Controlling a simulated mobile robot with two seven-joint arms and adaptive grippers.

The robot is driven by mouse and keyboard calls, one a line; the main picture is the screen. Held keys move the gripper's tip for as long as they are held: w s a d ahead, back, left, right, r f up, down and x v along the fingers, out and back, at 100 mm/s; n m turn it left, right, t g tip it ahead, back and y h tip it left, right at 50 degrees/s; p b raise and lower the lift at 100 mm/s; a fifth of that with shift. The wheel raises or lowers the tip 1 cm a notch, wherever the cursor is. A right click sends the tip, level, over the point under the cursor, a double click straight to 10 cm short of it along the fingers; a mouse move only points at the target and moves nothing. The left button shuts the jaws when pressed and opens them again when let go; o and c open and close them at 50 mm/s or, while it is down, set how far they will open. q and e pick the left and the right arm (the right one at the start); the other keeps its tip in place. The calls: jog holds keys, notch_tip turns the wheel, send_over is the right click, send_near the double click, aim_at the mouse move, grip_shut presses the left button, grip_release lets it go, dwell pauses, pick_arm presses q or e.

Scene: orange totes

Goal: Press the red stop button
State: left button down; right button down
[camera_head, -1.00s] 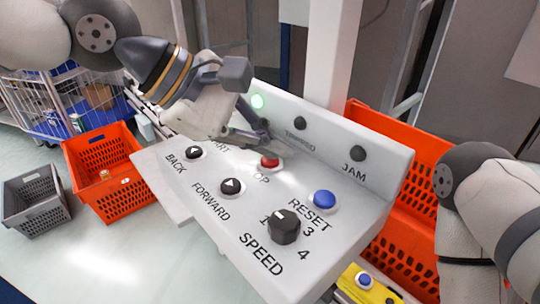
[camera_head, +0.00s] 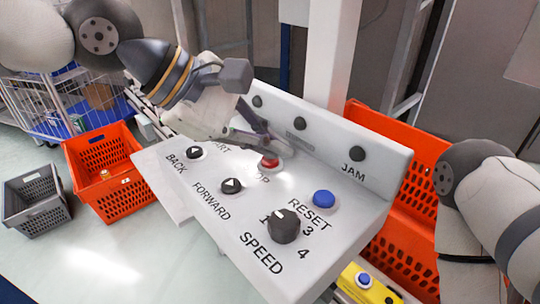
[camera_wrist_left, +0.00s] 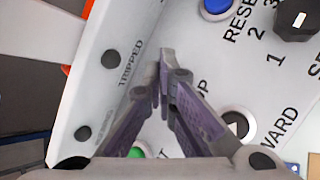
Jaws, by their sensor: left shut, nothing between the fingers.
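The red stop button (camera_head: 270,160) sits on the sloped top of the white control panel (camera_head: 165,172), with its label partly hidden. My left gripper (camera_head: 270,150) is shut and empty, its fingertips right at the red button's far edge and seemingly touching it. In the left wrist view the closed fingertips (camera_wrist_left: 166,58) point down at the panel and cover the red button. My right gripper is out of view.
Nearby are the black back (camera_head: 194,152) and forward (camera_head: 232,187) buttons, blue reset button (camera_head: 324,199) and speed knob (camera_head: 284,226). A green button (camera_wrist_left: 138,150) shows beside my fingers. The upright panel's lamps (camera_head: 257,101) are dark. Orange totes (camera_head: 108,172) stand around.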

aim_at(270, 163)
pick_arm(q)
jog(key=shift+r, duration=0.6)
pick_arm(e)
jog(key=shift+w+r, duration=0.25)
